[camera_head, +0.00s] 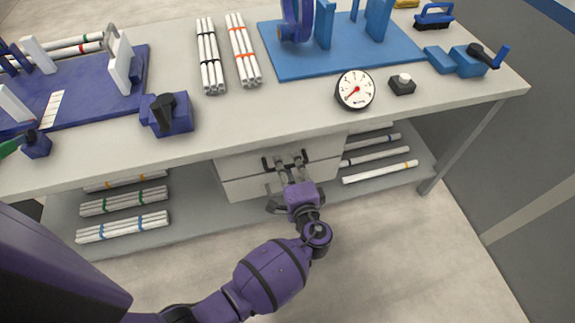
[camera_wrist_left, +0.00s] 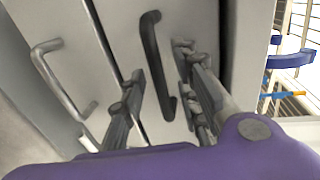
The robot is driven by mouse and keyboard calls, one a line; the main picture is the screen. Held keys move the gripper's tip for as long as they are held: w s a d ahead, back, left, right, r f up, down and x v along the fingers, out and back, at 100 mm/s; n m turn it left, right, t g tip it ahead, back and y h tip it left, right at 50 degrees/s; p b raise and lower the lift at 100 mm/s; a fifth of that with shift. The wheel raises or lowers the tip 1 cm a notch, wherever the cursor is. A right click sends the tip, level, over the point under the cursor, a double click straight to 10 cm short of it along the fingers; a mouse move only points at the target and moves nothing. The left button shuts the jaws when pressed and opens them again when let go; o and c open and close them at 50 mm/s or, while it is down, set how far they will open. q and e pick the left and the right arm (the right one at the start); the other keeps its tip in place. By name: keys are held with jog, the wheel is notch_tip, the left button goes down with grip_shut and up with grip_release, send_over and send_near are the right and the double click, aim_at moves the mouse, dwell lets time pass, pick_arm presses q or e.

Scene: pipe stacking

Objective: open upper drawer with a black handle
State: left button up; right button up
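The upper drawer (camera_head: 235,167) is a white front under the workbench and looks shut. Its black handle (camera_head: 266,163) is a dark bar partly hidden by my gripper in the head view. In the left wrist view the black handle (camera_wrist_left: 151,50) shows in full. My left gripper (camera_head: 290,161) is open in front of the drawer. In the left wrist view its two fingers (camera_wrist_left: 157,72) stand apart, one on each side of the handle; I cannot tell whether they touch it. My right gripper is not in view.
The lower drawer (camera_head: 240,188) has a silver handle (camera_wrist_left: 62,80). Pipes lie on the lower shelf (camera_head: 210,226) on both sides of the drawers. The bench top (camera_head: 270,112) overhangs the gripper and carries a gauge (camera_head: 355,90), pipes and fixtures. Floor in front is clear.

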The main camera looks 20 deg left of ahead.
pick_arm(q)
jog(key=shift+w+a, duration=0.15)
jog(key=shift+w, duration=0.1)
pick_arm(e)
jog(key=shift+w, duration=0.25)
pick_arm(q)
jog(key=shift+f, duration=0.1)
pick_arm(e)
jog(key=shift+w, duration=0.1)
pick_arm(q)
grip_shut()
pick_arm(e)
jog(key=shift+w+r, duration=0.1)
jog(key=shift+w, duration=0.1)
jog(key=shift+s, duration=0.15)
